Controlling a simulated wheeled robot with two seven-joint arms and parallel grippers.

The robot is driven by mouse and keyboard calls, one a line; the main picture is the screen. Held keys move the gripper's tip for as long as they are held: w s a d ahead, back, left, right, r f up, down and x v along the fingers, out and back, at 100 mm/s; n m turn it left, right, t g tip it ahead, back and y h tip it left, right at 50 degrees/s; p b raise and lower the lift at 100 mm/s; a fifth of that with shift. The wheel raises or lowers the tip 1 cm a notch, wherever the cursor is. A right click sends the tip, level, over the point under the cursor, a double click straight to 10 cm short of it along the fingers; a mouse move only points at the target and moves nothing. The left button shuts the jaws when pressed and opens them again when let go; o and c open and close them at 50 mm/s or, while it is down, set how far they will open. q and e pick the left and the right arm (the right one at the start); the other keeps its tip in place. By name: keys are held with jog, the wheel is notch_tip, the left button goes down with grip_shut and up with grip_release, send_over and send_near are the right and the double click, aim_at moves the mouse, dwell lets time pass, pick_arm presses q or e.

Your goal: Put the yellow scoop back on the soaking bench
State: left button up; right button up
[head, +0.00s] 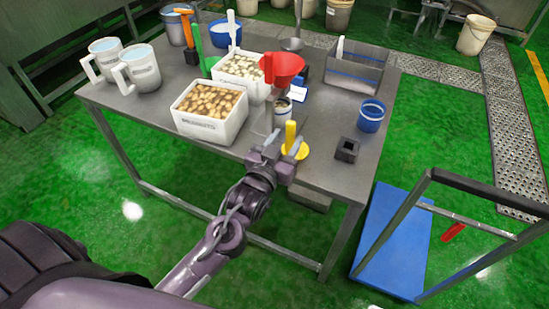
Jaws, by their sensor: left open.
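The yellow scoop (290,133) is at the near edge of the grey metal bench (323,172), its handle pointing up and its round yellow part low. It appears to rest on the bench top, though my gripper hides part of its base. My left gripper (282,150) is open, right at the scoop on its near side. I cannot tell whether the fingers touch it. My right gripper is not in view.
White tubs of mushrooms (212,108), a red funnel (283,68), a blue cup (371,115) and a small dark block (347,149) stand around the scoop. White jugs (139,68) are at left. A blue platform cart (392,240) stands on the floor at right.

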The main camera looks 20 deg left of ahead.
pick_arm(q)
jog(key=s, duration=0.7)
jog(key=shift+s+b, duration=0.3)
jog(key=shift+b, duration=0.15)
jog(key=shift+a, duration=0.1)
jog(key=s+a+f+m+g, duration=0.1)
jog(key=s+f+g, duration=0.2)
jog(key=f, duration=1)
jog(key=s+a+f+g, duration=0.1)
jog(key=s+f+g, duration=0.2)
jog(key=f, duration=1)
jog(key=s+f+m+g, duration=0.1)
jog(key=s+f+g, duration=0.2)
jog(key=f, duration=1)
jog(key=s+a+f+g, duration=0.1)
jog(key=s+f+g, duration=0.3)
jog(key=s+f, duration=0.5)
jog(key=s+a+f+g, duration=0.1)
jog(key=s+f+g, duration=0.3)
jog(key=s+f, duration=0.5)
jog(key=s, duration=0.9)
jog(key=shift+f+y, duration=0.3)
